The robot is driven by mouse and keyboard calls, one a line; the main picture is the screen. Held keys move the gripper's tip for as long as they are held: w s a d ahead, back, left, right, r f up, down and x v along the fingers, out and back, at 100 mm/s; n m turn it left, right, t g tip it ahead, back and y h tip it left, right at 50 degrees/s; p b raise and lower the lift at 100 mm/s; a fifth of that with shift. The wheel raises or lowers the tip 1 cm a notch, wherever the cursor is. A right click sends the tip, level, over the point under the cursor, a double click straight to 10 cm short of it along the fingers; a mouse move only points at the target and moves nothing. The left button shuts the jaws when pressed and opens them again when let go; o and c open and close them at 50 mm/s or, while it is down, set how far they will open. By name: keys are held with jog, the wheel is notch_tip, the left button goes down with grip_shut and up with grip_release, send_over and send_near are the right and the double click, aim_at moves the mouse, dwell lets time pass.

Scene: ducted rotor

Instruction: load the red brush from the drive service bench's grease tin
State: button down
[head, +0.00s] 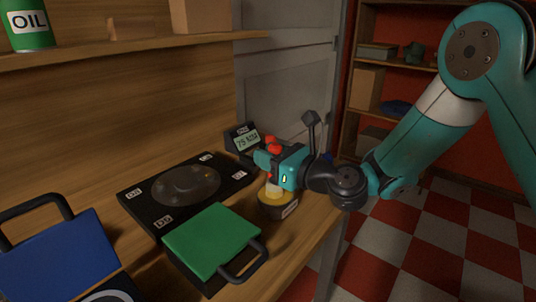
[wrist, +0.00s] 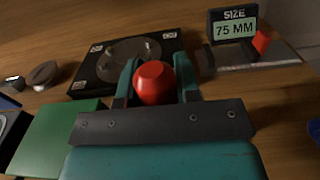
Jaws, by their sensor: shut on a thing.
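The red brush (head: 273,147) is upright between the fingers of my gripper (head: 267,162). My gripper is shut on its handle. Its pale lower end reaches down to the grease tin (head: 289,210), a dark tin with yellow grease showing at the top. I cannot tell how deep the bristles sit in the grease. In the wrist view the brush's round red top (wrist: 154,82) shows between the two teal fingers of my gripper (wrist: 155,72). The tin and the bristles are hidden there.
A green-lidded case (head: 212,240) and a blue case (head: 60,260) lie on the bench. Behind them is a black plate (head: 150,205) with a grey part. A size display (head: 246,141) reads 75 MM. A shelf (head: 130,48) with an oil can (head: 28,28) hangs above.

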jog(key=shift+f, duration=0.15)
notch_tip(320, 180, up, 7)
jog(key=p, duration=0.7)
jog(key=shift+p, duration=0.35)
